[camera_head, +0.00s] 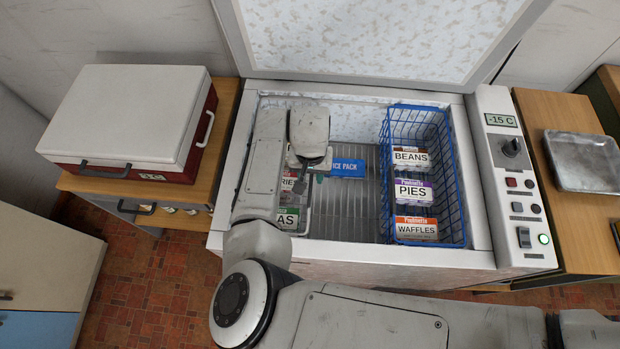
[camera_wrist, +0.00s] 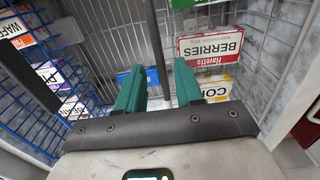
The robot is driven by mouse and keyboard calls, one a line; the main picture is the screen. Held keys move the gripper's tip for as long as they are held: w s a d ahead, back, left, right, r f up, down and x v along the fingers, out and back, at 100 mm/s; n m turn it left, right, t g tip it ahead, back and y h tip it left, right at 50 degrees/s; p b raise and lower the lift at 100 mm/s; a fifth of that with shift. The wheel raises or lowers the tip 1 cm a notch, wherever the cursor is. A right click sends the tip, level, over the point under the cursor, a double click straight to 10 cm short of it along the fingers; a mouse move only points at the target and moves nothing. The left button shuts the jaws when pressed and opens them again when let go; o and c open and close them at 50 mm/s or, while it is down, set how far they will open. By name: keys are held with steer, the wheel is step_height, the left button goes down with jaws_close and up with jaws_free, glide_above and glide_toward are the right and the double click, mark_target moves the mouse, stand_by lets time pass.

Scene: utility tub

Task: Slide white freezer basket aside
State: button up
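The white freezer basket (camera_head: 308,222) is at the left inside the open chest freezer, largely hidden by my arm in the head view. It holds food boxes, including a berries box (camera_wrist: 210,46) and a yellow-labelled box (camera_wrist: 217,87). My gripper (camera_head: 310,172) is low over the basket's right side. In the wrist view its two green fingers (camera_wrist: 160,78) are apart. A grey bar, seemingly the basket's right rim (camera_wrist: 153,40), runs between them; I cannot tell whether they touch it. A blue ice pack (camera_head: 348,168) lies on the freezer floor just right of the gripper.
A blue wire basket (camera_head: 455,190) with beans, pies and waffles boxes stands at the freezer's right. Bare ribbed floor (camera_head: 345,212) lies between the baskets. The freezer's walls bound the space. A red-and-white cool box (camera_head: 135,115) and a metal tray (camera_head: 585,160) sit outside.

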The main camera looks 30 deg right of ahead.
mark_target(311, 182)
steer(key=shift+f, duration=2.2)
jaws_close()
